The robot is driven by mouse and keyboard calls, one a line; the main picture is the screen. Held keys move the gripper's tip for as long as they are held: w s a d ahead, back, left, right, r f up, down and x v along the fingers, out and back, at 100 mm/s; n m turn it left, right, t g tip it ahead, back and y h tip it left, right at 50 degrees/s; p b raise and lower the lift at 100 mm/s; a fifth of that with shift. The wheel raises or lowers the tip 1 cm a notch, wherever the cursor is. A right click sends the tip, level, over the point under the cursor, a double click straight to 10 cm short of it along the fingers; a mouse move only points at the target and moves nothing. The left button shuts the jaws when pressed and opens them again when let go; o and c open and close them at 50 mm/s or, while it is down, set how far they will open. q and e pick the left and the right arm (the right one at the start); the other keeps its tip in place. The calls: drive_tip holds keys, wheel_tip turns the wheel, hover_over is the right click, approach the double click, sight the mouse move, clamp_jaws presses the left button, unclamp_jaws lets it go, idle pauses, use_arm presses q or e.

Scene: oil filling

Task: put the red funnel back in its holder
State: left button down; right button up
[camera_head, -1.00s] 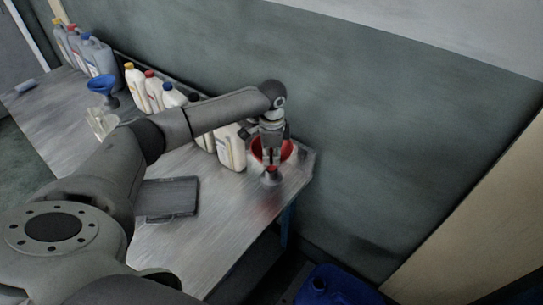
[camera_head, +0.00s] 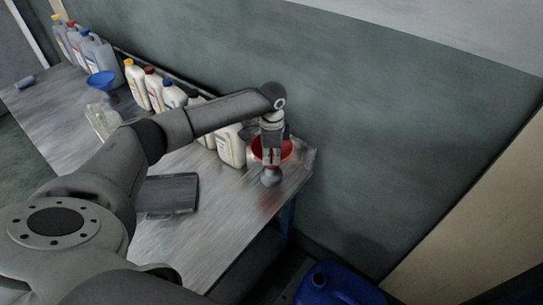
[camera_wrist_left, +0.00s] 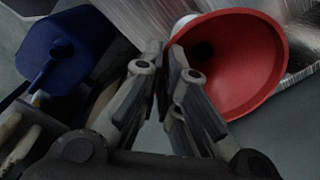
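The red funnel (camera_head: 286,150) is over the near right end of the table, its bowl partly behind my left gripper (camera_head: 271,160). In the left wrist view the red funnel (camera_wrist_left: 250,60) lies right of the fingers, its dark spout hole visible. The fingers of my left gripper (camera_wrist_left: 163,52) are close together at the funnel's left rim, one in front of the bowl's inside, and look shut on the rim. A grey holder-like piece (camera_head: 271,178) shows just below the gripper; whether the spout sits in it is hidden. My right gripper is not in view.
Several bottles (camera_head: 230,148) line the table's wall side. A blue funnel (camera_head: 102,80), a clear container (camera_head: 103,121) and a dark flat case (camera_head: 168,194) are farther left. A blue jerrycan (camera_head: 335,285) stands on the floor below the table's end.

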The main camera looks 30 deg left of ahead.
use_arm(q)
drive_tip(key=shift+f, duration=0.8)
drive_tip(key=c, duration=1.6)
unclamp_jaws()
drive_tip(key=shift+o, duration=0.2)
wheel_tip(320, 180, up, 12)
drive_tip(key=shift+s+d, duration=0.1)
drive_tip(key=shift+d, duration=0.05)
